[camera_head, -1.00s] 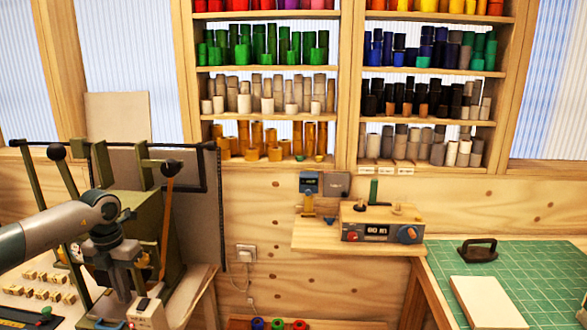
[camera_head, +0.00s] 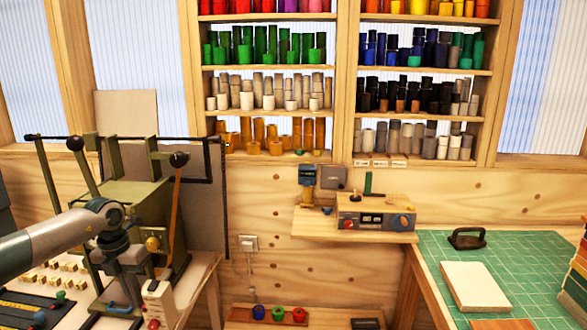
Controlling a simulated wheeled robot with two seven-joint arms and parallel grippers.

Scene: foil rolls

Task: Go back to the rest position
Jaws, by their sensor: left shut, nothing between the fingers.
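My left arm comes in from the left, and its gripper (camera_head: 128,303) points down in front of the green press machine (camera_head: 135,205). The fingers look shut, with nothing seen held between them. The small white box (camera_head: 158,300) with a red knob stands close beside the gripper on its right; I cannot tell whether they touch. My right arm and gripper are not in view.
A workbench on the left holds small labelled blocks (camera_head: 62,270) and dark tools. A wall ledge carries a control box (camera_head: 374,220). A green cutting mat (camera_head: 425,250) with a white pad (camera_head: 475,287) lies right. Shelves of rolls (camera_head: 265,90) stand behind.

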